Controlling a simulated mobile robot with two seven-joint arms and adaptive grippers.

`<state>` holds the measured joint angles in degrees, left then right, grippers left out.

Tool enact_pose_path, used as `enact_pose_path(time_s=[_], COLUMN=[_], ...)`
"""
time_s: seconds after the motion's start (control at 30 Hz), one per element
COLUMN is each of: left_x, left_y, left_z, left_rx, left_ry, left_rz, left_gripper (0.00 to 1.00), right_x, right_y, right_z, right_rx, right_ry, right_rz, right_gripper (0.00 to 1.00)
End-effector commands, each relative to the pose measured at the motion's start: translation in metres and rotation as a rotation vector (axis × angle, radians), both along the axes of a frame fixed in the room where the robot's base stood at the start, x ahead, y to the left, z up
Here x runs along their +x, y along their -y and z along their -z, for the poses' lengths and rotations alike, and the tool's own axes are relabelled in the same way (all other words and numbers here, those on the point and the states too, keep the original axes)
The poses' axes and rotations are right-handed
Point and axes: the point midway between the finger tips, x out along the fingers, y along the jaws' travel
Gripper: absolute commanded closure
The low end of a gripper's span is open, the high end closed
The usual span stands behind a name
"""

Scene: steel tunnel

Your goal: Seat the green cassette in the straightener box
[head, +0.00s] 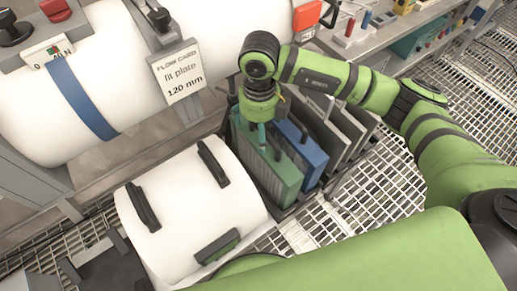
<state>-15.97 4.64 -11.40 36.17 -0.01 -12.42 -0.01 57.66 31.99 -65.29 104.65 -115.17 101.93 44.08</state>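The green cassette (268,170) stands upright at the left end of a row of panels, left of a blue cassette (304,150). My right gripper (262,138) points down at the top of the green cassette, at or very near its upper edge. Its fingers are small and partly merged with the cassette, so I cannot tell whether they are shut on it. My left gripper is not in view. I cannot clearly make out the straightener box; the white steel tunnel (60,115) runs across the upper left.
A white curved cover (185,215) with black handles lies in front of the tunnel, left of the cassettes. Grey panels (345,130) stand right of the blue cassette. A cluttered bench is at upper right. The grated floor (360,205) shows free room.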

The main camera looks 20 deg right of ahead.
Motion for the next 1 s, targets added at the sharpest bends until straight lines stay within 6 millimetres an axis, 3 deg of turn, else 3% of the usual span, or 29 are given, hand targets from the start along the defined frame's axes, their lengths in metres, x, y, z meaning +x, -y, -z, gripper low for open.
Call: enact_pose_path(time_s=[0.27,0.47,0.6,0.83,0.87,1.0], left_x=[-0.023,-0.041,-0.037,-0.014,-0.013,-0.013], left_y=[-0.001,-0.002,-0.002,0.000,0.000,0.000], left_z=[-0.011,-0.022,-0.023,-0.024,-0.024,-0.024], left_rx=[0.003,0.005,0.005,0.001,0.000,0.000], left_ry=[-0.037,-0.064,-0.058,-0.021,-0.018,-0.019], left_rz=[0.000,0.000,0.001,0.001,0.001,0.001], left_gripper=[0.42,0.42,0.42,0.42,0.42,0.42], right_x=[-0.005,-0.011,-0.011,-0.010,-0.010,-0.010], right_y=[0.001,0.002,0.001,0.001,0.001,0.001], right_z=[0.025,0.055,0.068,0.070,0.070,0.070], right_rx=[-0.001,-0.001,0.000,0.001,0.001,0.001], right_ry=[-0.006,-0.005,-0.002,-0.001,-0.001,-0.001], right_rz=[0.000,0.002,-0.001,-0.001,-0.001,-0.001], right_gripper=[0.03,0.03,0.03,0.03,0.11,0.67])
